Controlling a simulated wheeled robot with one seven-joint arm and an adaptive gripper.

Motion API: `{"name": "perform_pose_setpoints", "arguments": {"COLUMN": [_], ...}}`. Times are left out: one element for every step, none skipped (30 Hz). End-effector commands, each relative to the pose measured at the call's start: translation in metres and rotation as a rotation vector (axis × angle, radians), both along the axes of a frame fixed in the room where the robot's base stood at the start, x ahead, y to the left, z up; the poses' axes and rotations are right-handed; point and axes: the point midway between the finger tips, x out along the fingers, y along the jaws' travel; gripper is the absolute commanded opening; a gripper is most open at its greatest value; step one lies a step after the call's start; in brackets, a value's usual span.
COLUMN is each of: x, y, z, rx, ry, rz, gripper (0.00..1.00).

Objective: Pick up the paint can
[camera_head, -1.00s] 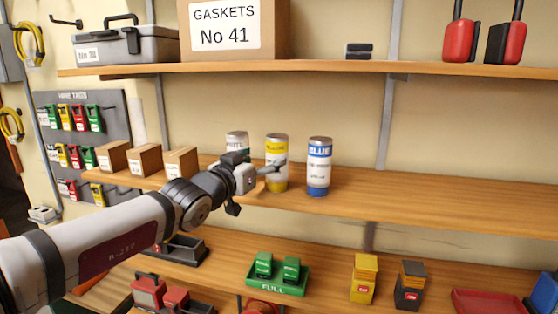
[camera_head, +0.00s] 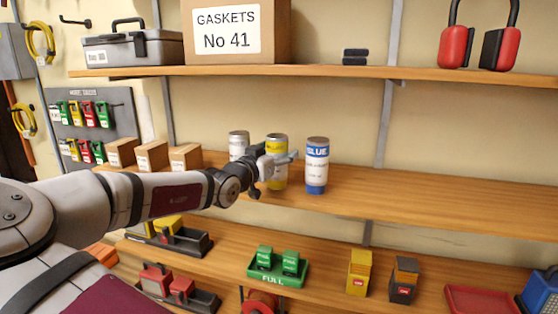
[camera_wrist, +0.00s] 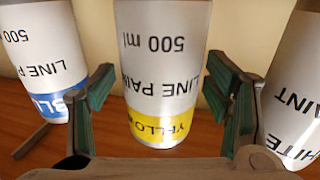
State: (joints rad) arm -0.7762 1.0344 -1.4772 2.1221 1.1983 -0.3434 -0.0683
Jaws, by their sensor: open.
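Three paint cans stand upright in a row on the middle shelf. The white can (camera_head: 238,142) is on the left, the yellow can (camera_head: 277,181) in the middle and the blue can (camera_head: 317,166) on the right. My gripper (camera_head: 283,160) is in front of the yellow can and hides part of it. In the wrist view my open gripper (camera_wrist: 163,75) has a finger on each side of the yellow can (camera_wrist: 163,90), with nothing clamped. The view is upside down, with the blue can (camera_wrist: 40,60) at left and the white can (camera_wrist: 295,85) at right.
Small cardboard boxes (camera_head: 152,156) stand left of the cans. The middle shelf (camera_head: 420,197) is clear to the right. The upper shelf (camera_head: 330,72) holds a gaskets box (camera_head: 228,30). A green tray (camera_head: 279,276) sits on the shelf below.

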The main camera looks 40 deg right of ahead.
Motion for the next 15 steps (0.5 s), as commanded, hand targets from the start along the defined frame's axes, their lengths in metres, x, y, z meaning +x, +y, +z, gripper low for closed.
{"name": "perform_pose_setpoints", "arguments": {"x": [0.0005,0.0007,0.0008,0.0008,0.0008,0.0008,0.0007,0.0007,0.0007,0.0007,0.0006,0.0006,0.0006,0.0006,0.0005], "y": [-0.0005,-0.0004,-0.0004,-0.0003,-0.0003,-0.0002,-0.0002,-0.0002,-0.0002,-0.0001,-0.0001,-0.0001,-0.0001,-0.0001,-0.0002], "z": [0.0001,0.0,-0.0001,-0.0001,-0.0001,-0.0001,-0.0001,-0.0001,-0.0001,-0.0001,-0.0001,-0.0001,-0.0001,-0.0001,-0.0001], "rx": [0.0,0.0,0.0,0.0,0.0,0.0,0.0,0.0,0.0,0.0,0.0,0.0,0.0,0.0,0.0], "ry": [0.0,0.0,0.0,0.0,0.0,0.0,0.0,0.0,0.0,0.0,0.0,0.0,0.0,0.0,0.0], "rz": [0.001,0.001,0.001,0.001,0.001,0.001,0.001,0.001,0.001,0.001,0.001,0.001,0.0,0.0,0.0], "gripper": [0.71,0.71,0.71,0.71,0.71,0.71,0.67,0.6,0.51,0.44,0.37,0.28,0.22,0.15,0.06]}}
